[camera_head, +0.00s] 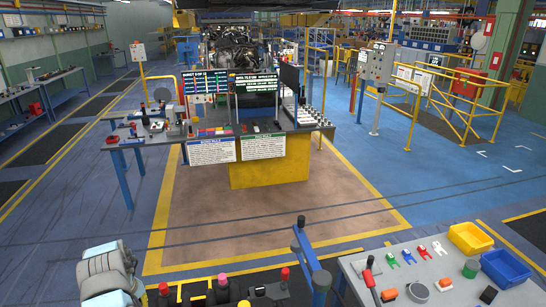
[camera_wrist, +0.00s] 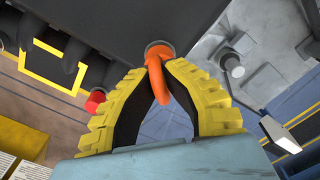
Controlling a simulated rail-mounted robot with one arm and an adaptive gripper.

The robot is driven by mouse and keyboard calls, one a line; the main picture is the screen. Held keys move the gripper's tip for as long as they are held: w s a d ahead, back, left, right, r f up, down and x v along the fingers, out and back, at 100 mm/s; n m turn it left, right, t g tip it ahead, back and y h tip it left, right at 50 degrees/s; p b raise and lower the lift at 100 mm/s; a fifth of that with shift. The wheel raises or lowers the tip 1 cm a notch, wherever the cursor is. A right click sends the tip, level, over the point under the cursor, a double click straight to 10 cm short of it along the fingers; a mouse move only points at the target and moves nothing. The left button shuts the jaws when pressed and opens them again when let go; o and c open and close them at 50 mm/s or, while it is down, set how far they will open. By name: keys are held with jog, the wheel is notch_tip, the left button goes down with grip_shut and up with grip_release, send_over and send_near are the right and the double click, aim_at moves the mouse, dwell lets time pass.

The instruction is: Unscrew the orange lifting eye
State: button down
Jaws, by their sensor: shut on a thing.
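The orange lifting eye (camera_wrist: 159,50) shows in the wrist view, at the lower edge of a large dark block (camera_wrist: 110,22). A round grey collar surrounds its base, and its curved orange end hangs between my fingers. My gripper (camera_wrist: 163,72) has yellow ribbed fingers with dark inner pads. Their tips meet at the eye, and the gripper is shut on it. The fingers hide part of the eye, so I cannot tell how its thread sits. I cannot make out the eye or my gripper in the head view.
In the wrist view, a red round part (camera_wrist: 95,102) lies left of my fingers and a grey metal fitting (camera_wrist: 235,50) lies to the right.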

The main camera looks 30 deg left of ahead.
jog(key=n+b, duration=0.1)
jog(key=n, duration=0.3)
jog(key=shift+w, duration=0.1)
jog(key=n+b, duration=0.1)
jog(key=n, duration=0.2)
jog(key=shift+f, duration=0.15)
jog(key=c, duration=1.2)
grip_release()
jog(key=shift+p, duration=0.3)
jog(key=shift+o, duration=0.2)
jog(key=shift+r, duration=0.3)
jog(key=shift+r, duration=0.65)
notch_tip(320, 180, up, 10)
jog(key=shift+r, duration=0.2)
jog(key=shift+c, duration=0.5)
jog(key=shift+a, duration=0.1)
